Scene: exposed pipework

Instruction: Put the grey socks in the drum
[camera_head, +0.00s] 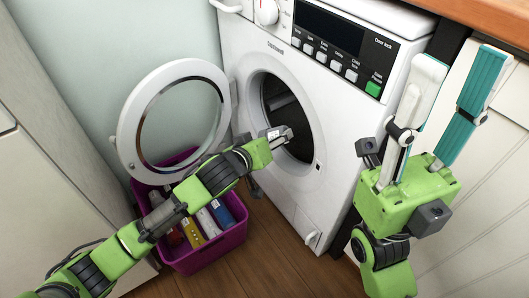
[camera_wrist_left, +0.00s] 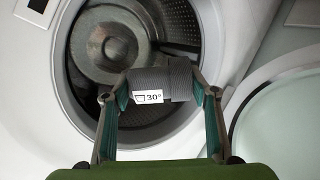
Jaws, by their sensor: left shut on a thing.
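The grey socks (camera_wrist_left: 183,78), a rolled bundle with a white 30° label, are between the fingers of my left gripper (camera_wrist_left: 160,92) in the left wrist view. The gripper is shut on them. The open metal drum (camera_wrist_left: 110,30) lies behind them, with the bundle overlapping its lower right part. In the head view my left gripper (camera_head: 272,138) is at the mouth of the washing machine (camera_head: 245,45), in front of the dark drum (camera_head: 284,104). The bundle's depth relative to the rim is hard to tell. My right gripper (camera_head: 450,105) is open, empty and raised at the right.
The round door (camera_head: 143,100) stands swung open at the left of the machine. A purple basket (camera_head: 208,256) with bottles and packs stands on the wooden floor below my left arm. Cabinets flank both sides, with a wooden worktop (camera_head: 490,15) at upper right.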

